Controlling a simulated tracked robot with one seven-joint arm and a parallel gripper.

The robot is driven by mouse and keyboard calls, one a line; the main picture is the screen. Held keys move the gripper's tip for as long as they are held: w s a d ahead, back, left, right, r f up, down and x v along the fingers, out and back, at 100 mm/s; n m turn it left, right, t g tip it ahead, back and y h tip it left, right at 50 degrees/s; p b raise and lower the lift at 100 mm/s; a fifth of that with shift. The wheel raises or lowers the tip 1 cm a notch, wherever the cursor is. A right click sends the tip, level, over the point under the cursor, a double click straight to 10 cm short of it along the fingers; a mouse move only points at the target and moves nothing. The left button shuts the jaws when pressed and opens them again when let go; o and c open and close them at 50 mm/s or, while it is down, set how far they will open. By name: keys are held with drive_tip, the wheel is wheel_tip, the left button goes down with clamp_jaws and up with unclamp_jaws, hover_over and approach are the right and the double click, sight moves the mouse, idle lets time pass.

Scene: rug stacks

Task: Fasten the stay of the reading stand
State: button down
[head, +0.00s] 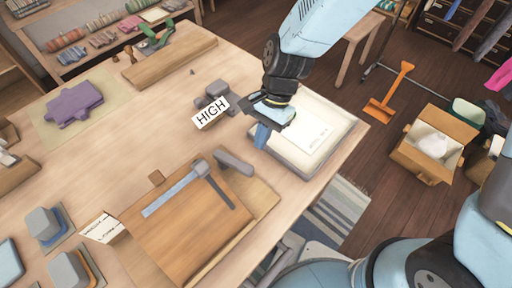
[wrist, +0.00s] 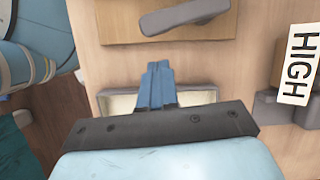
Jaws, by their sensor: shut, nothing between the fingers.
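The reading stand (head: 180,240) is a wooden board on a paler base, lying near the table's front edge in the head view. A blue-grey bar (head: 168,196) and a darker bar (head: 221,192) meet at an angle on it; I take these as the stay, but cannot tell whether it is fastened. A grey rounded handle (head: 234,164) sits at the stand's far right corner; it also shows in the wrist view (wrist: 185,16). My gripper (head: 262,138) is shut and empty, fingers pointing down, beyond and right of that handle. Its blue fingers (wrist: 158,82) are together in the wrist view.
A white sign reading HIGH (head: 210,113) stands against grey blocks left of my gripper. A pale slab with a printed sheet (head: 318,130) lies under my wrist at the table's right edge.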

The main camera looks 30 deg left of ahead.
drive_tip(key=v, duration=0.6)
drive_tip(key=shift+w+r, duration=0.2)
drive_tip(key=shift+w, duration=0.15)
drive_tip(key=shift+d, duration=0.15)
drive_tip(key=w+d+r+n+t+y, duration=0.1)
drive_tip(key=w+d+r+t, duration=0.1)
drive_tip(key=w+d+r, duration=0.6)
drive_tip(key=w+d+r+t+y, duration=0.1)
drive_tip(key=w+d+r+t, duration=0.4)
drive_tip(key=d, duration=0.6)
drive_tip(key=s+d+r+t+h, duration=0.1)
drive_tip(key=s+d+r, duration=0.1)
drive_tip(key=d, duration=0.5)
drive_tip(key=s+d+r+t, duration=0.1)
drive_tip(key=d+r, duration=0.3)
drive_tip(key=d, duration=0.4)
drive_tip(key=s+d+r+t+h, duration=0.1)
drive_tip(key=s+d+r, duration=0.2)
drive_tip(key=d, duration=0.4)
drive_tip(key=shift+d+r+n+h, duration=0.3)
drive_tip(key=shift+r, duration=0.15)
